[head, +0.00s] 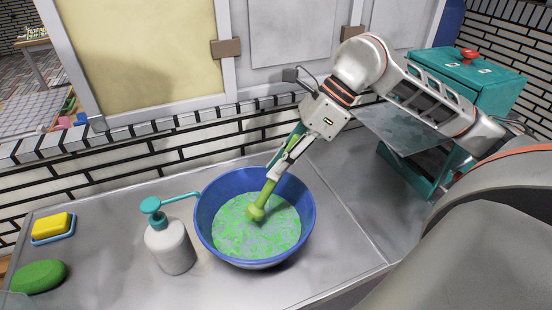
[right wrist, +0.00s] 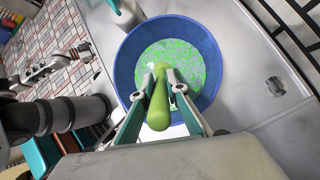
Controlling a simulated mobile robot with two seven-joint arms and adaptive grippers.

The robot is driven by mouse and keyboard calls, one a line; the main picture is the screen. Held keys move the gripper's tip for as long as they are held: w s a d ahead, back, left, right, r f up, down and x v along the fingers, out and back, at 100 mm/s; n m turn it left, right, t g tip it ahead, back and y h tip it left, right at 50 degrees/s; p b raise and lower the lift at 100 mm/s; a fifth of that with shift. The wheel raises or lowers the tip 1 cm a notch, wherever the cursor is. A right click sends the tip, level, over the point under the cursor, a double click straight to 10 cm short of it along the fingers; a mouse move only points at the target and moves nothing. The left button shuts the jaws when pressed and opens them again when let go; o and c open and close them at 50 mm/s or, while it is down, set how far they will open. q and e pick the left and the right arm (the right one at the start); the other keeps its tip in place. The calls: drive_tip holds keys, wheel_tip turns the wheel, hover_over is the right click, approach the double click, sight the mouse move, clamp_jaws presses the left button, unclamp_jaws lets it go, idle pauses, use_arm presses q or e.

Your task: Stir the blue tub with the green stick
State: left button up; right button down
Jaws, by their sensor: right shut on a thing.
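The blue tub (head: 206,215) stands on the grey counter and holds a grey mix speckled with bright green. It also shows in the right wrist view (right wrist: 125,62). The green stick (head: 266,195) leans into the tub, with its thick lower end at the mix near the middle. It also shows in the right wrist view (right wrist: 158,108). My right gripper (head: 279,170) is above the tub's far side, shut on the stick's upper part. In the right wrist view, its fingers (right wrist: 160,92) sit on both sides of the stick. My left gripper's jaws cannot be made out clearly.
A white pump bottle (head: 170,248) with a teal nozzle stands close to the tub's left side. A yellow sponge (head: 52,226) and a green oval thing (head: 38,276) lie further left. A teal box (head: 480,80) stands at right behind my arm.

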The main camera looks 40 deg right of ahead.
drive_tip(key=shift+f+b, duration=0.75)
drive_tip(key=shift+f, duration=1)
drive_tip(key=shift+f+b, duration=0.4)
use_arm(q)
drive_tip(key=shift+w+d, duration=0.35)
drive_tip(key=shift+w, duration=0.1)
use_arm(e)
drive_tip(key=shift+f, duration=0.15)
use_arm(q)
drive_tip(key=shift+s+f, duration=0.15)
